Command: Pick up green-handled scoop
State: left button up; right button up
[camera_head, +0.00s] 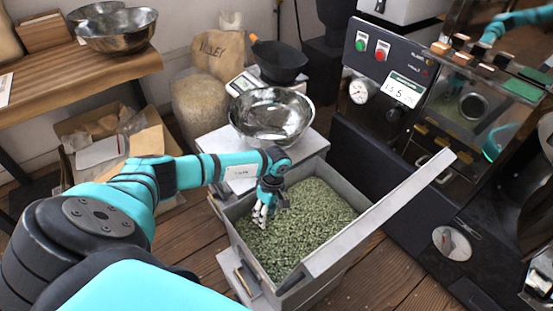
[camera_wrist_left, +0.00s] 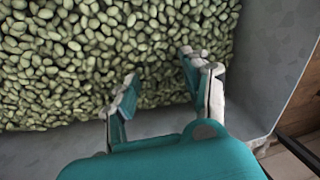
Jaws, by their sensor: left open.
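I cannot make out a green-handled scoop in either view. My left gripper (camera_head: 262,214) is over the near left part of a grey bin of green beans, close above the beans. In the left wrist view its two fingers (camera_wrist_left: 160,76) are spread apart, with only beans visible between and beyond them. Nothing is held. A dark scoop-like pan (camera_head: 279,62) with an orange-tipped handle lies behind the steel bowl, away from the gripper. My right gripper does not show clearly; teal shapes at the upper right may be reflections.
The bin's wall (camera_head: 306,276) surrounds the green beans (camera_head: 312,222); its wall also shows in the left wrist view (camera_wrist_left: 275,60). A steel bowl (camera_head: 270,128) stands behind the bin. The roaster (camera_head: 385,135) stands to the right. A wooden shelf (camera_head: 75,75) is at left.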

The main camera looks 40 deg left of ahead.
pick_arm(q)
jog(key=b, duration=0.3)
send_near(262, 245)
jog(key=f, duration=0.5)
jog(key=shift+s+a+f, duration=0.25)
jog(key=shift+s, duration=0.05)
jog(key=f, duration=0.2)
jog(key=s+f+b, duration=0.1)
jog(key=f, duration=0.2)
jog(key=shift+s+d, duration=0.1)
jog(key=shift+s, duration=0.1)
jog(key=shift+f, duration=0.25)
grip_shut()
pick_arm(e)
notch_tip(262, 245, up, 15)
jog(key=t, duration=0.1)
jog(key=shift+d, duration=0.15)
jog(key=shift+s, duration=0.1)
